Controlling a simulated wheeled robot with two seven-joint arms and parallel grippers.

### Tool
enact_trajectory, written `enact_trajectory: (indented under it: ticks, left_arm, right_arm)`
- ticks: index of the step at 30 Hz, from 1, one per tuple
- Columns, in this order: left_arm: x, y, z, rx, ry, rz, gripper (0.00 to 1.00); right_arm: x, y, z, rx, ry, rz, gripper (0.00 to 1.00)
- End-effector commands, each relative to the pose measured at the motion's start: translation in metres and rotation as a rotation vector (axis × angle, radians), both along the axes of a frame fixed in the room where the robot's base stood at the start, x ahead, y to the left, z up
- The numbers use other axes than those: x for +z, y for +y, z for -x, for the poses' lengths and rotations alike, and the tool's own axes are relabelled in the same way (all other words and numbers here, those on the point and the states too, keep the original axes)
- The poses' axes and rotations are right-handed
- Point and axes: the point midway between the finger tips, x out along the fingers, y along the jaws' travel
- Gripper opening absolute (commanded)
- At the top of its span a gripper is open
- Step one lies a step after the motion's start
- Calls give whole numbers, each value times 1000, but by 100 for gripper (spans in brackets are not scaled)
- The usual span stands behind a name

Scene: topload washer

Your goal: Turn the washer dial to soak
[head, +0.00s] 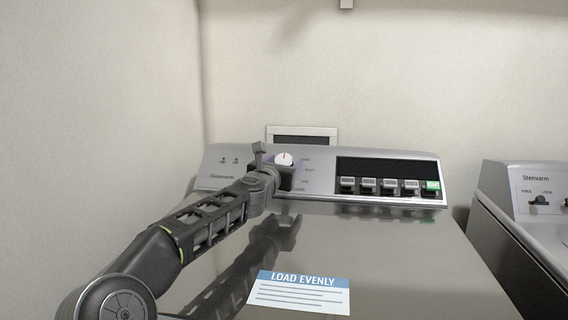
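The washer (390,255) stands ahead with its glossy grey lid closed. Its sloped control panel (225,160) runs along the back. The white dial (284,159) with a red pointer mark sits on the panel, left of the black display; the mark points roughly up. Small labels stand to its right, too small to read surely. My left arm reaches in from the lower left, and my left gripper (272,163) is at the dial's left and lower side, partly covering it. Whether its fingers touch the dial, or are open or shut, I cannot tell. My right gripper is not in view.
Several buttons (389,187), one green (432,187), line the panel below the black display (385,168). A "LOAD EVENLY" label (298,292) lies on the lid. A second machine (530,215) stands at the right across a gap. Walls close off the left and back.

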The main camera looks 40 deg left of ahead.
Motion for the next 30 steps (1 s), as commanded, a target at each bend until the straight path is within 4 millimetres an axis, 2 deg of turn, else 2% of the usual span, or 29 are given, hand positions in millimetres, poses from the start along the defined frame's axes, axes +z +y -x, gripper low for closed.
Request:
enact_trajectory:
  ticks: [2,20,30]
  left_arm:
    - [0,0,0,0,0,0,56]
    - [0,0,0,-1,0,0,8]
    - [0,0,0,-27,10,-18,8]
  right_arm:
    - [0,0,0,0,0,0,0]
    - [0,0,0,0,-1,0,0]
    - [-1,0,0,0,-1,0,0]
